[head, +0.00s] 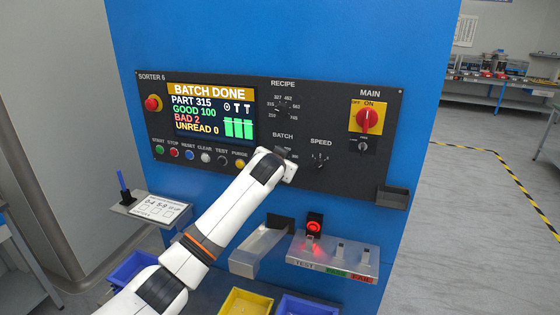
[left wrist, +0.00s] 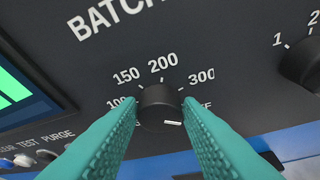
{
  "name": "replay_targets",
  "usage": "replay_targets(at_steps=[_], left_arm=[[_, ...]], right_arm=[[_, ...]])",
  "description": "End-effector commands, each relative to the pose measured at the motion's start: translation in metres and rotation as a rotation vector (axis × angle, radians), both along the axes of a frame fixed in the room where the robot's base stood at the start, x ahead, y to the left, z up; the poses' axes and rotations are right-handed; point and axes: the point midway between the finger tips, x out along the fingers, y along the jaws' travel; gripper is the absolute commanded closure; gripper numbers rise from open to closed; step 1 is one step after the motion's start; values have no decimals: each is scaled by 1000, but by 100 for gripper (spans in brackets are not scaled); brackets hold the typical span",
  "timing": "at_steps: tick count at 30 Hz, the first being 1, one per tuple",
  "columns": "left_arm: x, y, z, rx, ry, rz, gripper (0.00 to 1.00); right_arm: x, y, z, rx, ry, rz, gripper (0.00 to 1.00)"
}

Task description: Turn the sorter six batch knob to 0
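The batch knob (left wrist: 160,106) is a round dark knob on the black panel, below the word BATCH. Around it I read 150, 200 and 300, a partly covered 100 and a label ending in FF. A white mark sits at the knob's lower right edge. My left gripper (left wrist: 160,108) has one teal finger on each side of the knob, flush against its sides with no clear gap. In the head view my left wrist covers most of the knob and the fingers. No 0 label is readable. My right gripper is not in view.
The speed knob (head: 320,160) is right of the batch knob, and the recipe knob (head: 283,106) above it. The red main switch (head: 369,120) is farther right. The screen (head: 212,112) reads BATCH DONE. A row of buttons (head: 206,156) and a test shelf (head: 335,256) lie below.

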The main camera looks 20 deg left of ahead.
Motion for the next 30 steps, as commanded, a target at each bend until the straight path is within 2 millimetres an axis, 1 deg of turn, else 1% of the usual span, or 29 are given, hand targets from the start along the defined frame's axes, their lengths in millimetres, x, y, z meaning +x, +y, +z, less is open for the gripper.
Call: replay_targets(at_steps=[1, 3, 12, 16, 20, 30], left_arm=[[0, 0, -1, 0, 1, 0, 59], [0, 0, -1, 0, 1, 0, 48], [-1, 0, 0, -1, 0, 0, 48], [-8, -1, 1, -1, -1, 0, 48], [-24, -3, 7, -1, -3, -2, 48], [-84, -10, 29, 0, -2, -2, 48]], right_arm=[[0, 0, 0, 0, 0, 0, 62], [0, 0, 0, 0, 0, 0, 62], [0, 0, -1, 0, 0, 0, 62], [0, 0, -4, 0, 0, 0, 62], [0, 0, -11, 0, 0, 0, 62], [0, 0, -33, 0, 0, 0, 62]])
